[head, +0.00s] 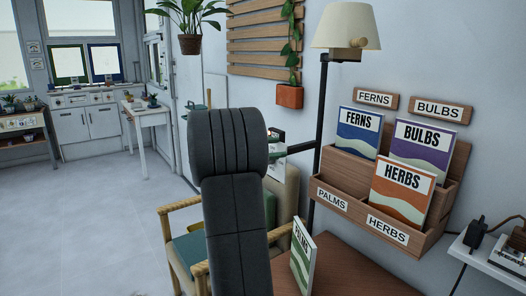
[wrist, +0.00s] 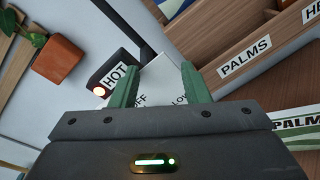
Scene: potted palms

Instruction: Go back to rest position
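My gripper (wrist: 157,80) shows in the wrist view with its two green fingers apart and no object clearly held. A white panel marked OFF and LOW (wrist: 160,77) lies beyond the fingers.
The wooden rack (head: 340,165) holds the FERNS (head: 358,133), BULBS (head: 422,141) and HERBS (head: 402,188) books; its PALMS compartment looks empty. A lamp (head: 346,26) stands beside it. A dark box marked HOT (wrist: 112,75) has a lit red light. A chair (head: 180,235) stands left; open floor lies beyond.

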